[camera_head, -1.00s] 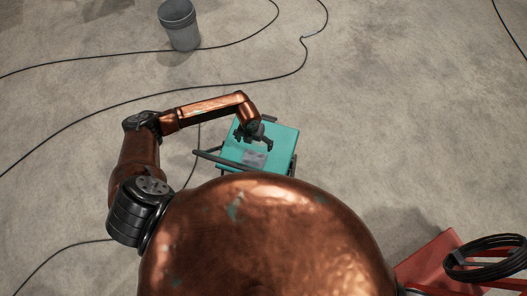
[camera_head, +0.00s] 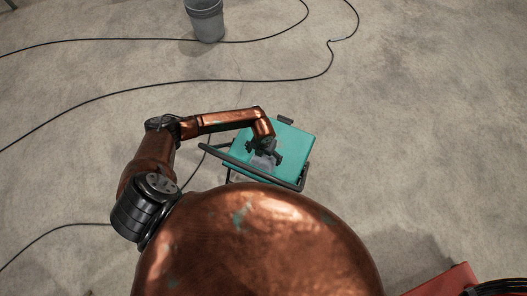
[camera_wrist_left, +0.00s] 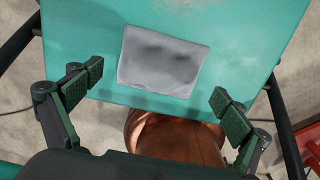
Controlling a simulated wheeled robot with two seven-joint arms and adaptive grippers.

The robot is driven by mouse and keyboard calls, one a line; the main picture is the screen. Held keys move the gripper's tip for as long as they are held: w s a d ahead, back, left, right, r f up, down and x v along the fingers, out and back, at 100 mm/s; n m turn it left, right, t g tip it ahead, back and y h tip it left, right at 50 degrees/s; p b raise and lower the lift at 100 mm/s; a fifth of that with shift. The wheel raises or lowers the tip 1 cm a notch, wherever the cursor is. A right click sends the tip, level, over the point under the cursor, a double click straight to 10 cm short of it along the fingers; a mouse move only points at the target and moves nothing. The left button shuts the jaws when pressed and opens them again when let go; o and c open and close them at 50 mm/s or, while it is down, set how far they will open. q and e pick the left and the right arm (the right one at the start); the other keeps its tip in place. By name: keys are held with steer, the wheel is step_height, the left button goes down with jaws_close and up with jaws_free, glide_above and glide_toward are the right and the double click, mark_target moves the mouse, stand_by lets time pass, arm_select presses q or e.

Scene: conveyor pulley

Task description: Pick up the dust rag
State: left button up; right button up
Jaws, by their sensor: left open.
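The dust rag (camera_wrist_left: 161,60) is a grey, roughly rectangular cloth lying flat on the teal cart top (camera_wrist_left: 215,95). In the head view the rag (camera_head: 262,162) shows as a pale patch partly hidden by my left gripper. My left gripper (camera_wrist_left: 155,92) is open and empty, with its two fingers wide apart on either side of the rag's lower edge in the wrist view. It also shows over the cart in the head view (camera_head: 264,152). I cannot tell its exact height above the rag. My right gripper is not in view.
The cart has a dark tubular frame and handle (camera_head: 240,164). A grey bucket (camera_head: 205,22) stands at the top. Black cables (camera_head: 150,88) run over the concrete floor. A red object (camera_head: 440,284) with coiled black cable lies at bottom right. The floor right of the cart is clear.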

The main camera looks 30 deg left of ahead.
mark_target(264, 159)
arm_select(q)
step_height(264, 159, down, 2)
steer(key=shift+f, duration=0.25)
steer(key=shift+r, duration=0.1)
steer(key=shift+c, duration=0.3)
steer(key=c, duration=1.2)
steer(key=shift+c, duration=0.2)
step_height(264, 159, up, 10)
steer(key=p, duration=0.2)
